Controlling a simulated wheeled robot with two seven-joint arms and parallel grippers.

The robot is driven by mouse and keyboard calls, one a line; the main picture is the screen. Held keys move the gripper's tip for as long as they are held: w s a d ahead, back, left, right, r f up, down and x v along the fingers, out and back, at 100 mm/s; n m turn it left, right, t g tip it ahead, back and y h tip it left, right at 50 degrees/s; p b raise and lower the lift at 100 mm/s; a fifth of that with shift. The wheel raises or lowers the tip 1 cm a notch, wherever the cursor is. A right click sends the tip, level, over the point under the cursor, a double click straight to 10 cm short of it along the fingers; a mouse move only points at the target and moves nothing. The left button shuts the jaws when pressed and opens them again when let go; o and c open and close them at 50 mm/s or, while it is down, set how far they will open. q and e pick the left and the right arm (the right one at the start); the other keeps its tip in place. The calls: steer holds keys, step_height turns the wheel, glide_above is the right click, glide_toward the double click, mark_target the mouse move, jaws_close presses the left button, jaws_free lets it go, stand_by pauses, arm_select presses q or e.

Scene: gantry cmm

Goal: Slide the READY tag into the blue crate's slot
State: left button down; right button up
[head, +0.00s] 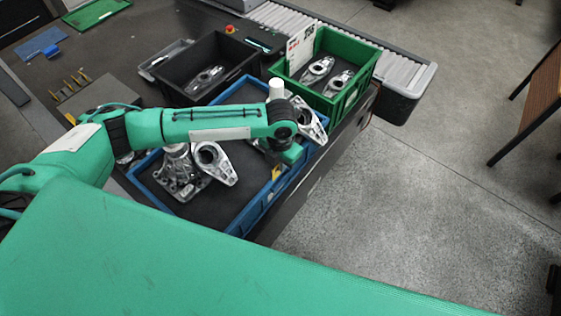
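The blue crate (262,205) stands on the dark table and holds several grey metal castings (213,160). My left arm reaches across it from the left. My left gripper (287,157) is at the crate's right side, close to a casting; its fingers are too small and covered to tell whether it is open or shut. A small yellow patch (277,171) shows on the crate's right wall below it. A white card (300,49) with red and green print stands upright at the green crate's left end; its wording is too small to read. No READY tag or slot can be made out on the blue crate.
The green crate (345,105) with two castings stands behind, right of a black crate (180,92) holding a casting. A roller conveyor (400,70) runs along the back. A rack of brass pins (68,84) lies at left.

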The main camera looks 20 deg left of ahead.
stand_by(0.3)
arm_select(q)
steer(key=shift+f+b, duration=0.45)
steer(key=shift+f, duration=0.4)
steer(key=shift+f+p, duration=0.3)
steer(key=shift+p, duration=0.05)
stand_by(0.5)
stand_by(0.4)
steer(key=shift+f, duration=0.6)
stand_by(0.4)
